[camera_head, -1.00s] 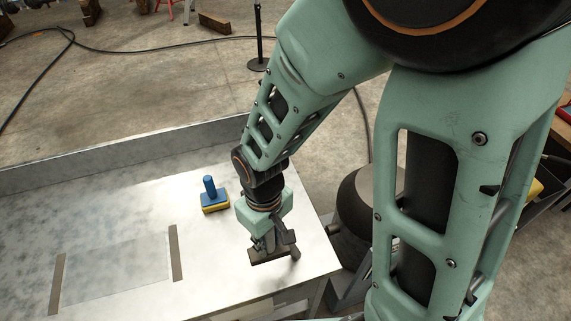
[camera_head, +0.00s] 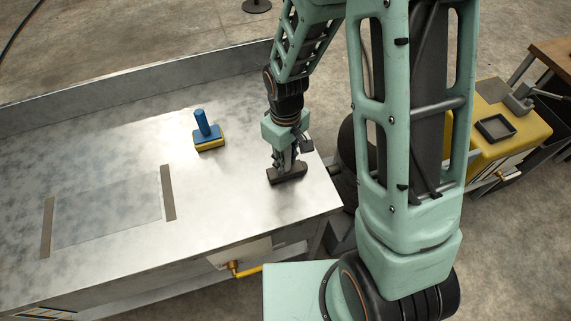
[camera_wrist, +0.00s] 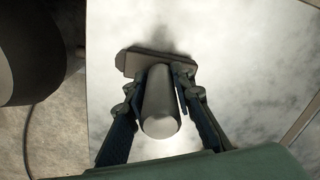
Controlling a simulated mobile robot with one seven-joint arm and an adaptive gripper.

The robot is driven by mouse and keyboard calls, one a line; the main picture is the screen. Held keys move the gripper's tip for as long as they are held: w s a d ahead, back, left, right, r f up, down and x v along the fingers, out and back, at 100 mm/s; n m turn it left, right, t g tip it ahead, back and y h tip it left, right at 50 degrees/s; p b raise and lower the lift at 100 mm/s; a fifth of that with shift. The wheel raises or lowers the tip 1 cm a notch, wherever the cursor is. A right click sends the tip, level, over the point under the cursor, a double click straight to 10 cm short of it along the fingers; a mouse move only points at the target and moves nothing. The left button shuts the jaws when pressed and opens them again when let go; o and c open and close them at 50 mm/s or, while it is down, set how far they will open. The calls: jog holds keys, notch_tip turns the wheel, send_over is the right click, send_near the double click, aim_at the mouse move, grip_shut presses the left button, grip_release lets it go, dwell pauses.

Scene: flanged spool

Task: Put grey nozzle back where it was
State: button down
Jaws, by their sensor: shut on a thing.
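The grey nozzle (camera_head: 288,175) has a wide flat foot and a round, pale neck, which shows in the wrist view (camera_wrist: 161,112). My gripper (camera_head: 284,162) is shut on the neck, with one finger on each side in the wrist view (camera_wrist: 166,85). The nozzle is upright, foot down, near the right end of the metal bench (camera_head: 115,130). A dark shadow lies beside the foot; I cannot tell whether the foot touches the bench. Part of the neck is hidden by the fingers in the head view.
A blue-handled tool with a yellow base (camera_head: 208,134) stands left of my gripper. Two brown strips (camera_head: 168,192) flank a faint rectangle on the bench at left. A yellow cabinet (camera_head: 500,130) with a dark tray (camera_head: 496,127) stands at right. The bench between is clear.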

jog(key=shift+f, duration=0.3)
jog(key=shift+f, duration=0.2)
jog(key=c, duration=1.7)
grip_release()
jog(key=shift+o, duration=0.2)
jog(key=shift+r, duration=0.15)
notch_tip(320, 180, up, 12)
jog(key=shift+r+p, duration=0.1)
jog(key=shift+p, duration=0.25)
